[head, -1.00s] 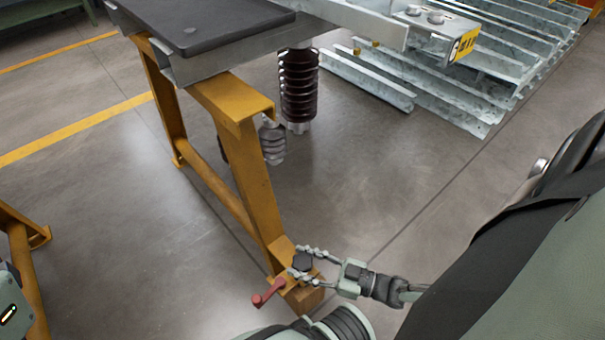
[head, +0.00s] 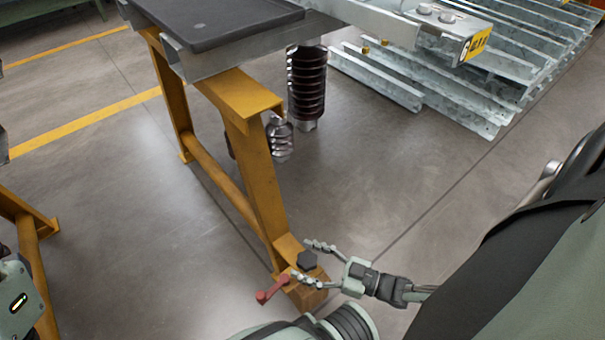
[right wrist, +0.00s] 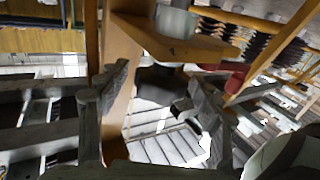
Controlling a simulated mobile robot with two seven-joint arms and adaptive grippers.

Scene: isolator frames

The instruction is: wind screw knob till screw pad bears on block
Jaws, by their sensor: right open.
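The black screw knob (head: 307,260) sits low at the foot of the yellow trestle leg, above a brown block (head: 306,296). In the right wrist view my open fingers (right wrist: 158,92) flank a dark shape (right wrist: 155,80) that seems to be the knob. The screw pad is hidden, so its contact with the block cannot be seen.
The yellow trestle (head: 258,180) carries a grey bench top with a black tray (head: 215,40). Galvanized steel sections (head: 480,85) lie at the back right. Bare floor lies between them and my right arm.

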